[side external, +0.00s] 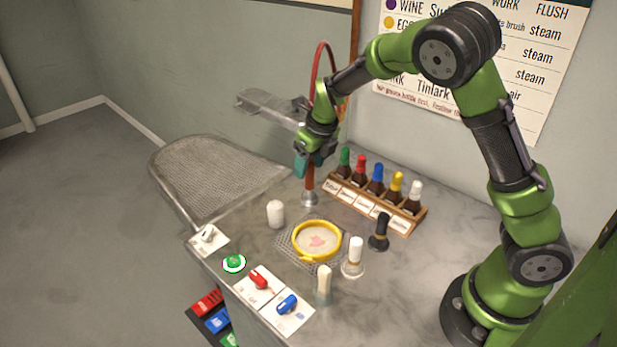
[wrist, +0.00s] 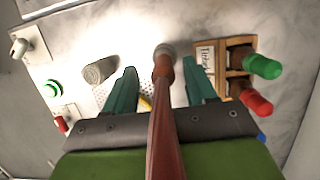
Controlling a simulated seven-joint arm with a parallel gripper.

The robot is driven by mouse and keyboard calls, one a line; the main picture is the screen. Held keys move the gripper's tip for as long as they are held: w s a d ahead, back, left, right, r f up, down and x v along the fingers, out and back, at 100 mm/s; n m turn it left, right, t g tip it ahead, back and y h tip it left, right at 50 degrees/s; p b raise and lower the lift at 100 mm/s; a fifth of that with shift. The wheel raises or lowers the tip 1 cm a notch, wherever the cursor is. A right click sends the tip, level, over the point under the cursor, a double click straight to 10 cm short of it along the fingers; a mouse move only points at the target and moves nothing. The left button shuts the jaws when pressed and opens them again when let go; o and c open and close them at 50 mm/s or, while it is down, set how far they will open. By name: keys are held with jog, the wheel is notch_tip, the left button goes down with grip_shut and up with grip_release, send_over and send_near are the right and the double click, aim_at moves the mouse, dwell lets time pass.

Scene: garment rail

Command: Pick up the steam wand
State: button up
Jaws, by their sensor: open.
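The steam wand (side external: 309,181) stands upright in a silver base on the counter, left of the bottle rack. A red hose (side external: 319,62) arches above it. My gripper (side external: 309,165) is open around the upper part of the wand, with teal fingers pointing down. In the wrist view, the reddish-brown wand (wrist: 165,120) runs up the middle of the picture to its silver base, between the two spread fingers of my gripper (wrist: 161,66). A gap shows on each side. Part of the wand is hidden by my gripper in the side view.
A wooden rack (side external: 372,206) of coloured-cap bottles stands close on the right. A white cylinder (side external: 275,213) stands to the left front. A yellow hoop (side external: 317,259) with stained cloth, brushes (side external: 379,235) and coloured controls (side external: 234,263) are nearer. A mesh board (side external: 213,172) lies left.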

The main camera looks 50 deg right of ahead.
aim_at(308, 174)
jog(key=x, duration=0.4)
jog(key=shift+s+d+f, duration=0.1)
jog(key=shift+d+f, duration=0.1)
jog(key=shift+c, duration=0.5)
jog(key=shift+r, duration=0.1)
grip_shut()
